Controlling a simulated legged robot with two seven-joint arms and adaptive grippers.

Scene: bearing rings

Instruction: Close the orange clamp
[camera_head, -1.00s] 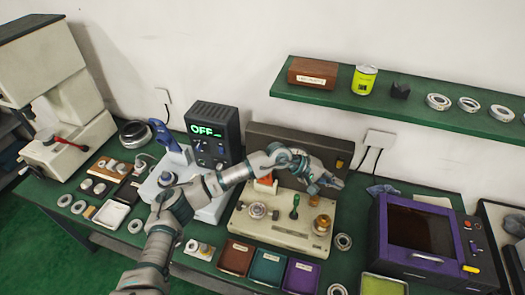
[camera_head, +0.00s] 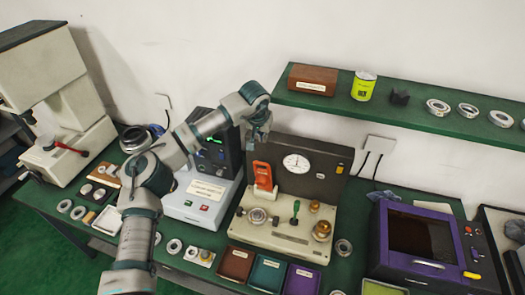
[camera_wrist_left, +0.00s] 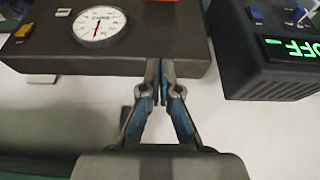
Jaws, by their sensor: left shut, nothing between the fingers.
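The orange clamp (camera_head: 263,175) stands on the back left part of the beige test fixture (camera_head: 285,238). Its orange handle points upward, and part of its base is hard to make out. My left gripper (camera_head: 258,136) is in the air above the clamp, apart from it. In the left wrist view the left gripper's fingers (camera_wrist_left: 160,68) are together with nothing between them, in front of the dark panel with the round gauge (camera_wrist_left: 99,25). My right gripper is in neither view.
A control box with a green display (camera_wrist_left: 290,49) stands left of the gauge panel. A green shelf (camera_head: 420,112) holding rings and a can (camera_head: 363,86) is above right. Brown, teal and purple bins (camera_head: 300,280) lie in front of the fixture. A purple-framed oven (camera_head: 418,240) stands right.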

